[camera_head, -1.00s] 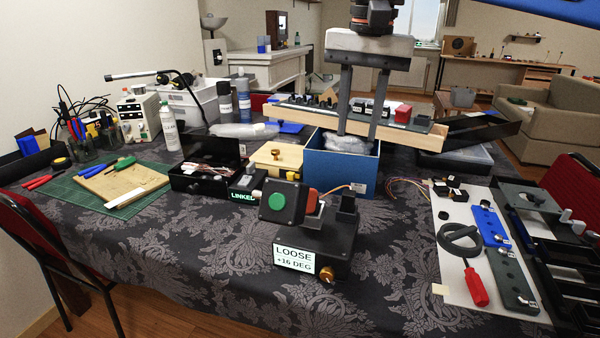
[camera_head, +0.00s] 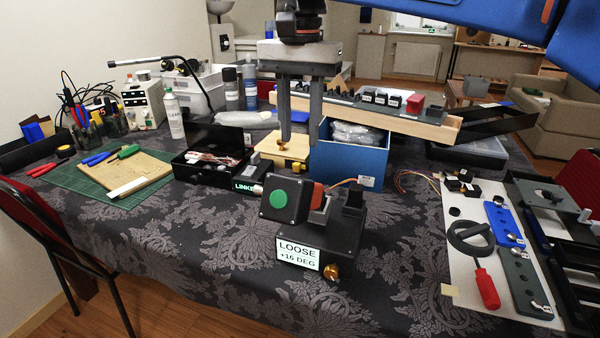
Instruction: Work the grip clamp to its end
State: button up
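The grip clamp appears to be the black device (camera_head: 328,237) at the table's front, with a white label (camera_head: 298,252) reading LOOSE and what looks like +16 DEG. My gripper (camera_head: 301,143) points down, open and empty, behind and above the device. Its fingers are apart and touch nothing that I can see.
A blue box (camera_head: 350,168) and a wooden box with a brass knob (camera_head: 270,150) stand behind the device. A black box with a LINKED tag (camera_head: 247,187) is to the left. A white board (camera_head: 470,240) with tools lies right. The front cloth is clear.

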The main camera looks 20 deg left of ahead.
notch_tip(320, 180, down, 10)
jog(key=shift+r, duration=0.1)
dwell(0.4)
grip_shut()
